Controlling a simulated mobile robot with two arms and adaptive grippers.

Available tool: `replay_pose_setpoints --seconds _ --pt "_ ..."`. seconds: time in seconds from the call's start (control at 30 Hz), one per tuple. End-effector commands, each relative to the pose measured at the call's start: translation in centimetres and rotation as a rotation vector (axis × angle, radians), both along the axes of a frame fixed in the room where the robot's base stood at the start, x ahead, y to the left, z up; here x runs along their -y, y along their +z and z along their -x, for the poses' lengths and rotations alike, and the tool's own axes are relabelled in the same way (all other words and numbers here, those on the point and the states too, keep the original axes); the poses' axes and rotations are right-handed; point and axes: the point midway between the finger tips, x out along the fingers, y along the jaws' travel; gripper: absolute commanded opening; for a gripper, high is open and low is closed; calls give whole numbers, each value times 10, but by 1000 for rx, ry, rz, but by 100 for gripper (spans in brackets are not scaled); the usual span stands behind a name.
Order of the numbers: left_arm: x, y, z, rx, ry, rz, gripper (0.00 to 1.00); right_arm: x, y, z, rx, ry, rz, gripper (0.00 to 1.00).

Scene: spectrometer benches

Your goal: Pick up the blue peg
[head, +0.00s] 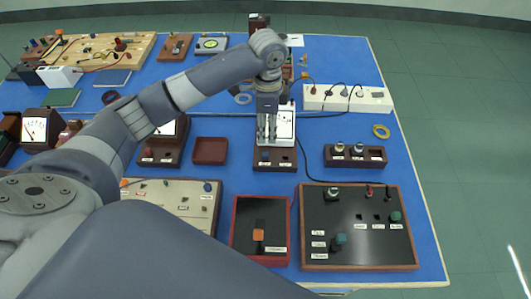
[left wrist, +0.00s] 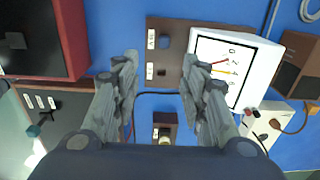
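My left gripper (head: 267,133) is above the front of a white meter (head: 285,125) on a brown base (head: 275,164). In the left wrist view the gripper (left wrist: 163,82) is open, with nothing between its fingers. A small dark blue post (head: 264,156) stands on that base, just below the fingertips in the head view; it also shows in the left wrist view (left wrist: 165,43), apart from the fingers. Another blue knob (head: 207,187) stands on a pale panel. I cannot tell which is the blue peg. My right gripper is not in view.
A brown tray (head: 210,151) lies left of the meter. A brown holder with metal knobs (head: 355,157) is to its right, a white socket strip (head: 347,98) behind. A red tray (head: 260,220) and a black panel (head: 355,225) stand in front. Cables cross the blue mat.

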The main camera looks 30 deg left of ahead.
Motion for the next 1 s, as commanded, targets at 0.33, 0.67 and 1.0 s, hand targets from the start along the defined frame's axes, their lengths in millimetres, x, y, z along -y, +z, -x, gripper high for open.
replay_pose_setpoints --seconds 0.33,0.67,1.0 --pt "0 -41 1 -5 1 0 40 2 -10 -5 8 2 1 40" --pt "-1 -75 2 -2 0 0 40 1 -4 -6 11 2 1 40" --pt "-5 -119 5 0 1 -1 40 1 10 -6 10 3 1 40"
